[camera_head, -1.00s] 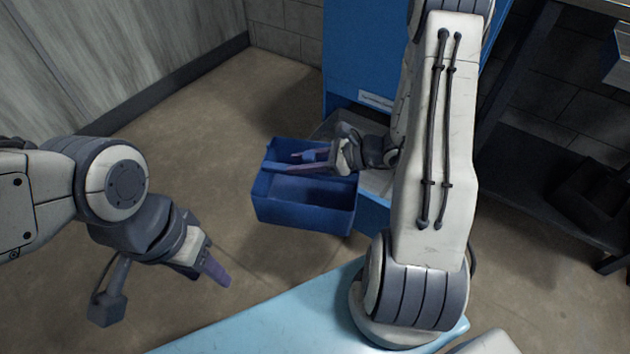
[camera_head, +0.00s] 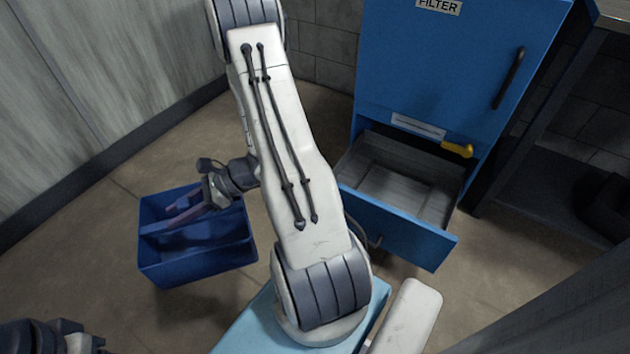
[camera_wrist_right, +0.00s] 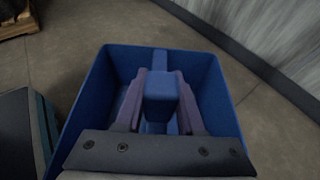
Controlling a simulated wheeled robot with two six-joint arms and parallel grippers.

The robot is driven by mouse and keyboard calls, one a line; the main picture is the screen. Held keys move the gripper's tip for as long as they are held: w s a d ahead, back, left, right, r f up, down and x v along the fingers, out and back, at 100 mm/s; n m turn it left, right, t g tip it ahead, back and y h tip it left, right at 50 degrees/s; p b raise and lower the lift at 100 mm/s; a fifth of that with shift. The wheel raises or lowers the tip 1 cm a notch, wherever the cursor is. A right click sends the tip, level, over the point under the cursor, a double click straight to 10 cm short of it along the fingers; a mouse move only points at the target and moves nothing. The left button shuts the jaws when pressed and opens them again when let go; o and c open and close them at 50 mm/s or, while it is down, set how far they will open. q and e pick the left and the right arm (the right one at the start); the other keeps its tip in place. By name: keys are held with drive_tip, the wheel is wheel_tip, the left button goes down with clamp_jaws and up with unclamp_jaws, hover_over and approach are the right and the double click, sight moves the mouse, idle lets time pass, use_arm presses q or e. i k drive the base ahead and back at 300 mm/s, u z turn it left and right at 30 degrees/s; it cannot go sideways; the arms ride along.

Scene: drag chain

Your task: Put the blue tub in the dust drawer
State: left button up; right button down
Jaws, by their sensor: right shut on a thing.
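The blue tub (camera_head: 200,258) is an open-topped box with a bar across its middle, left of my right arm in the head view. My right gripper (camera_head: 175,223) reaches into it, its purple fingers shut on the bar. In the right wrist view the fingers sit on both sides of the bar's blue block (camera_wrist_right: 161,101). The dust drawer (camera_head: 405,185) is pulled out from the lower part of a blue cabinet, and its visible inside looks empty. It stands to the right of the tub, apart from it. My left arm shows only at the lower left corner; its fingertips are hidden.
The blue cabinet (camera_head: 455,70) has a "FILTER" label, a black handle (camera_head: 508,78) and a yellow latch (camera_head: 457,149) above the drawer. A dark shelf unit stands to its right. A grey wall runs along the left. Bare floor lies around the tub.

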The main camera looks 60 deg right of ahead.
sight(392, 192)
drive_tip(key=u, duration=0.3)
drive_tip(key=i, duration=1.05)
drive_tip(key=z, duration=0.45)
drive_tip(key=i, duration=0.75)
drive_tip(key=z, duration=1.25)
drive_tip(key=i, duration=0.4)
drive_tip(key=z, duration=0.4)
